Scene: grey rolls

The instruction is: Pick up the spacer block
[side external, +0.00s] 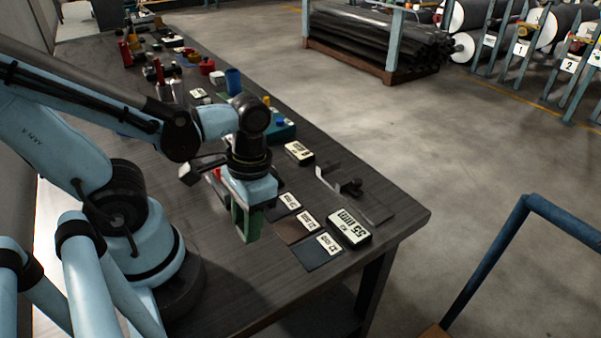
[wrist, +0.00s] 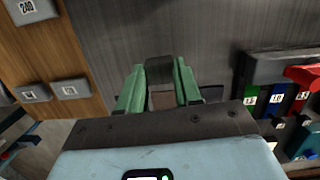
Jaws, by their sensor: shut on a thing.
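My gripper (side external: 246,225) points down over the dark table in the side external view, its green fingers close above or near the tabletop. In the wrist view my gripper (wrist: 158,88) has its two green fingers on either side of a small dark block (wrist: 159,68), which I take as the spacer block, and is shut on it. In the side external view the block is hidden by the fingers. I cannot tell whether the block touches the table.
Dark labelled plates (side external: 318,253) lie right of my gripper. A block marked 55 (side external: 349,227) sits near the table corner, another labelled block (side external: 298,152) farther back. In the wrist view, a grey rack with coloured pieces (wrist: 275,66) is at right and labelled grey blocks (wrist: 30,11) at left.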

